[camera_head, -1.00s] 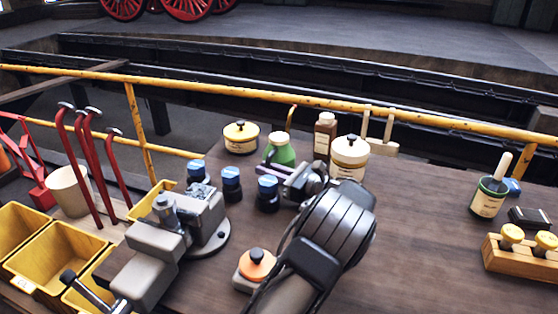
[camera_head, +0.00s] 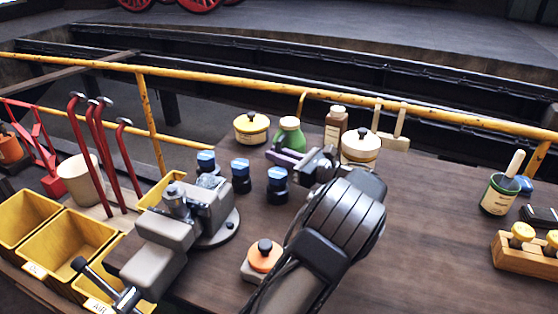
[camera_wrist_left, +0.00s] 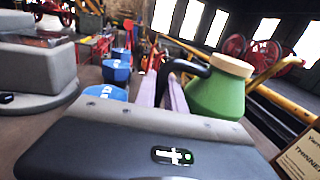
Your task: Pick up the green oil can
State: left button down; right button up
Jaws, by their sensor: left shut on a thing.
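The green oil can (camera_head: 288,132), with a pale cap and a dark handle, is at the far side of the bench. It also shows in the left wrist view (camera_wrist_left: 217,95), just right of the finger tips. My left gripper (camera_head: 284,156) is shut on the can, its pale purple fingers reaching the handle side. In the left wrist view the fingers (camera_wrist_left: 168,88) are close together by the dark handle. The can is upright or nearly so and appears slightly raised; its base is hidden behind the gripper. My right gripper is not in view.
Several blue-capped jars (camera_head: 277,185) and a vise (camera_head: 205,205) are to the left. A yellow rail (camera_head: 440,121) runs behind. The bench's right middle is clear.

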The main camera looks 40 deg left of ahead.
pick_arm(q)
notch_tip(320, 180, up, 8)
jog(key=shift+f, duration=0.1)
dwell(0.7)
